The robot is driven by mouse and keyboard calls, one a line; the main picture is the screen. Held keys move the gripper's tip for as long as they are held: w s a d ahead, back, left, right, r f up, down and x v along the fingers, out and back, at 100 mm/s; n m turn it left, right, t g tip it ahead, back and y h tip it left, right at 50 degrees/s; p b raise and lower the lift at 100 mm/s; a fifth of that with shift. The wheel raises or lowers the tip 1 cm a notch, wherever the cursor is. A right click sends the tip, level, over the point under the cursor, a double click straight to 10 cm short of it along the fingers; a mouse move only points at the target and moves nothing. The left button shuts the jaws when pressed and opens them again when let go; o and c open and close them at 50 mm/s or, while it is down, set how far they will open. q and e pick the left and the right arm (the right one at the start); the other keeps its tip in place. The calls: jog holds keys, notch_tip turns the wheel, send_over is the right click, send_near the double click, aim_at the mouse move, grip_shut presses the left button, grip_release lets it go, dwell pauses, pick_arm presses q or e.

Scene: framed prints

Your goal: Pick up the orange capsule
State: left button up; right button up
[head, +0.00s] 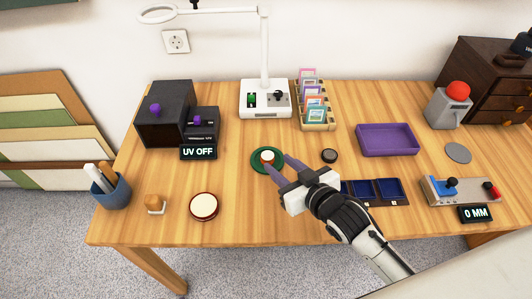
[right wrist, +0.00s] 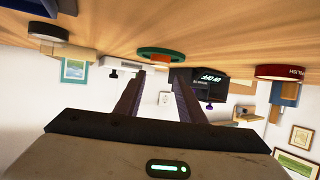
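A small round capsule (head: 267,156) with a pale top and an orange-red side sits upright on a green disc (head: 256,165) near the middle of the table. In the right wrist view, which shows the table upside down, the green disc (right wrist: 148,51) lies just beyond the fingertips. My right gripper (head: 277,161) is open and empty, its two purple-grey fingers pointing at the capsule from the lower right. In the right wrist view the fingers (right wrist: 160,76) are spread apart with nothing between them. I cannot tell whether a finger touches the disc. My left gripper is not in view.
A dark round puck (head: 329,156) lies just right of the fingers. A blue-lined tray (head: 369,204) is beside my right wrist, and a purple tray (head: 387,140) lies behind it. A round red-rimmed disc (head: 204,206) is at the left front. The front middle is clear.

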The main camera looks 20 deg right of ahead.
aim_at(268, 157)
jog(key=shift+f+x, duration=0.15)
jog(key=shift+x, duration=1.45)
jog(key=shift+f+x, duration=0.2)
jog(key=shift+x, duration=1.35)
jog(key=shift+s+d, duration=0.1)
jog(key=shift+s, duration=0.05)
jog(key=c, duration=0.7)
